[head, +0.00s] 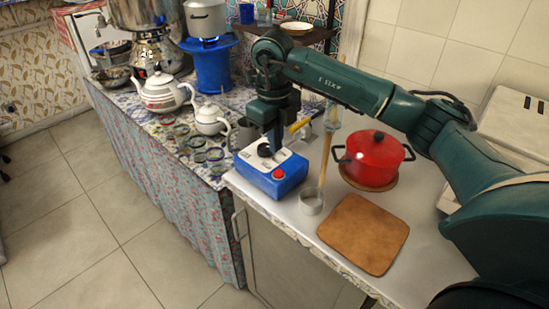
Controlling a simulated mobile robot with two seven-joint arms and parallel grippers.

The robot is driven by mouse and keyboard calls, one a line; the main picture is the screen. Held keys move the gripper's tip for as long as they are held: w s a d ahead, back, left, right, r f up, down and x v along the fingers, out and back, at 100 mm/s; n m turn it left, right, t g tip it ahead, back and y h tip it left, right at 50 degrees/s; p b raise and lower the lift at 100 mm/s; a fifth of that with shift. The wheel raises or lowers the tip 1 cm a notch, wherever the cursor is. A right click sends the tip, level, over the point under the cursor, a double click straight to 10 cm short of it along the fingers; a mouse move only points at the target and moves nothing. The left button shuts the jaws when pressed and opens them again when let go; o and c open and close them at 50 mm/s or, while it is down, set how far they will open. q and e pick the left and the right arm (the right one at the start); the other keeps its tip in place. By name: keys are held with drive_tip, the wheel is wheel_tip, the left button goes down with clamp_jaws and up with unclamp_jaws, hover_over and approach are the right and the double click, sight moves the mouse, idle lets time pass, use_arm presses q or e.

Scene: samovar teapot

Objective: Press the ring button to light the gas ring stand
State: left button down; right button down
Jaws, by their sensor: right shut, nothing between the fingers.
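The blue ring stand (211,72) stands at the back on the patterned cloth, with a lidded metal pot (206,18) above it. A small bright blue glow shows between stand and pot. A blue box (258,178) with a white top sits at the near counter's left end. It has a red button (278,174) on its front right and a black round part (264,150) on top. My right gripper (276,148) is shut and empty, pointing down at the box top, behind the red button. Whether it touches the box I cannot tell. My left gripper is out of view.
A red pot (374,158) stands right of the box, with a brown board (363,234) in front. A wooden stick (326,155) and a small pale ring-shaped cup (311,201) are close by. Teapots (165,93) and several glasses cover the cloth to the left.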

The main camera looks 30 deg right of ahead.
drive_tip(key=r, duration=0.6)
drive_tip(key=shift+w+d, duration=0.1)
drive_tip(key=shift+w, duration=0.1)
